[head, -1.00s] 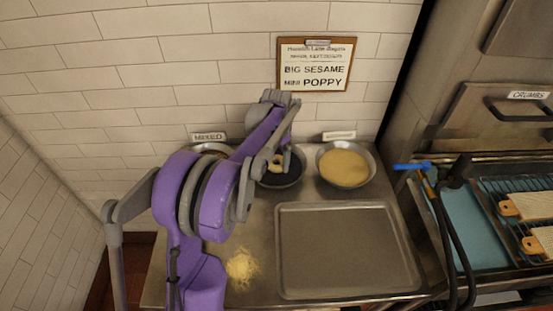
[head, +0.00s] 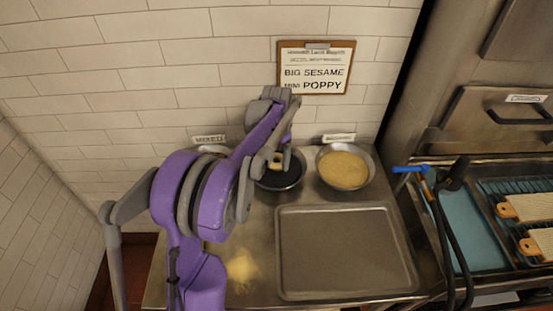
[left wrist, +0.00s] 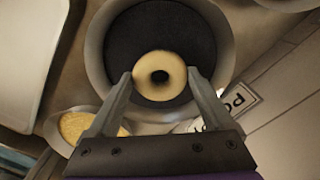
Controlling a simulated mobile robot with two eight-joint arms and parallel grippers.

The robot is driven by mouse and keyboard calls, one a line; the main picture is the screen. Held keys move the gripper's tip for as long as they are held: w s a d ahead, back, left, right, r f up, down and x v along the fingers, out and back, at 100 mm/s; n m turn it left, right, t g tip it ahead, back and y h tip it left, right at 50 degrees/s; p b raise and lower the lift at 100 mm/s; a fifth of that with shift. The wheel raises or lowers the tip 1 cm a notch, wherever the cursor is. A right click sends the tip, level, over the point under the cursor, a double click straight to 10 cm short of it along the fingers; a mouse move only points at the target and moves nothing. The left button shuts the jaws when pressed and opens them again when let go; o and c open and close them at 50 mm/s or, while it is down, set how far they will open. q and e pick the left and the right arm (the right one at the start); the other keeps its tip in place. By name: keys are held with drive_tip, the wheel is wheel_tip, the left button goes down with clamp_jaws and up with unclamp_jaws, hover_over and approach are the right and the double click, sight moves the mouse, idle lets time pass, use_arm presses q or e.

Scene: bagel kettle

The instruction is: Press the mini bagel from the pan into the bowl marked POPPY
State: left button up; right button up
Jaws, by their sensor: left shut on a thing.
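The mini bagel (left wrist: 160,60) is a small pale ring with a dark hole, held between the fingertips of my left gripper (left wrist: 160,76). In the left wrist view it is in front of the black seeds in a round metal bowl (left wrist: 95,55). A tag beside this bowl starts with "PO". In the head view this bowl (head: 281,184) stands in the middle of three, with my left gripper (head: 277,160) over its back part. I cannot tell whether the bagel touches the seeds. The baking pan (head: 345,252) is empty. My right gripper is not in view.
A bowl of pale seeds (head: 344,168) stands to the right, and a bowl tagged MIXED sits left, mostly hidden by my arm. A order board (head: 315,72) hangs on the wall. A blue-handled hose (head: 410,169) is at right.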

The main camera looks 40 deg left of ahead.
use_arm(q)
wheel_tip(320, 180, up, 8)
drive_tip(key=p, duration=0.3)
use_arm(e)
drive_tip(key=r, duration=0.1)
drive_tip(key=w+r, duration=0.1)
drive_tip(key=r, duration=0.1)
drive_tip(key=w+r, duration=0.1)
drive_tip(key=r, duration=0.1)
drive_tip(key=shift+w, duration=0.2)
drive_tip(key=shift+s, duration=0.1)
